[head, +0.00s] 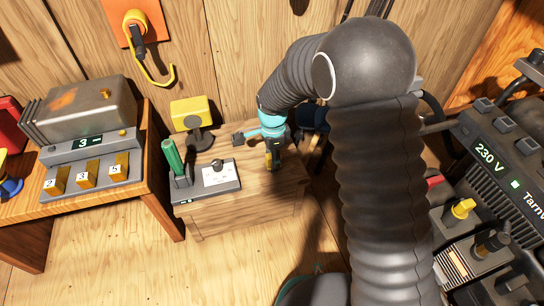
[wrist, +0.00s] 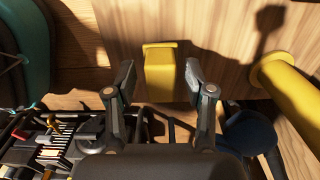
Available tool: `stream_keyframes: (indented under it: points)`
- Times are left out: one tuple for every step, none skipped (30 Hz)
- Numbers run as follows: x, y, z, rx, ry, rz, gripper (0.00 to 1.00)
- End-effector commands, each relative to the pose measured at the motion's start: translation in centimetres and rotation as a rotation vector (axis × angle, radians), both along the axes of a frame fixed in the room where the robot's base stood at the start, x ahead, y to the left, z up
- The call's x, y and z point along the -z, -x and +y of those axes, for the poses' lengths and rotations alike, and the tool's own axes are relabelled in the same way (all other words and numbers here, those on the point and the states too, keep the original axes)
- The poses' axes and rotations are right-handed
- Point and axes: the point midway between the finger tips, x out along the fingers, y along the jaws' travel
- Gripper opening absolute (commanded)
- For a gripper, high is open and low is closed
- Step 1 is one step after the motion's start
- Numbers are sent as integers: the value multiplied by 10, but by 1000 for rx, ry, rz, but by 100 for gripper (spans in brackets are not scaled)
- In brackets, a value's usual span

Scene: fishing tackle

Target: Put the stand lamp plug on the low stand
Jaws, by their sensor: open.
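A yellow block-shaped piece with a flared rim, which looks like the stand lamp plug (wrist: 160,75), is between my fingers in the wrist view. It is on or just above a wooden surface; contact cannot be told. My gripper (wrist: 159,78) is open, with a gap on each side of the piece. In the head view my gripper (head: 273,160) is over the right part of the low wooden stand (head: 255,207), and a bit of yellow shows at its tip. My arm hides part of the stand's right side.
A grey socket box (head: 221,177) with a green handle (head: 173,156) is on the stand's left. A yellow lamp (head: 190,112) stands behind it. A bench with a grey machine (head: 85,110) is left; a 230 V power unit (head: 500,150) is right. A yellow cylinder (wrist: 292,95) is near my right finger.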

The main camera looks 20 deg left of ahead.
Motion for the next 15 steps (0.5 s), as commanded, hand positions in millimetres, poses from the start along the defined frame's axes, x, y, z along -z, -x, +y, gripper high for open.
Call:
stream_keyframes:
  points:
    - [-7, -1, 1, 0, -2, -3, 53]
    - [-11, -1, 1, 0, -2, -3, 53]
    - [-17, -1, 1, 0, -3, -4, 53]
    - [-23, -1, 1, 0, -2, -3, 53]
    - [-29, -1, 1, 0, -3, -4, 53]
    - [-37, -1, 1, 0, -3, -5, 53]
    - [-43, -1, 1, 0, -3, -4, 53]
    - [-50, -1, 1, 0, -3, -4, 53]
    - [-58, -1, 1, 0, -3, -5, 53]
    - [-64, -1, 1, 0, -3, -4, 53]
    - [-70, -1, 1, 0, -3, -5, 53]
    - [-78, -1, 1, 0, -3, -4, 53]
    - [-83, -1, 1, 0, -3, -4, 53]
    - [-88, -1, 1, 0, -3, -4, 53]
    - [-94, 0, 0, 0, -2, -3, 53]
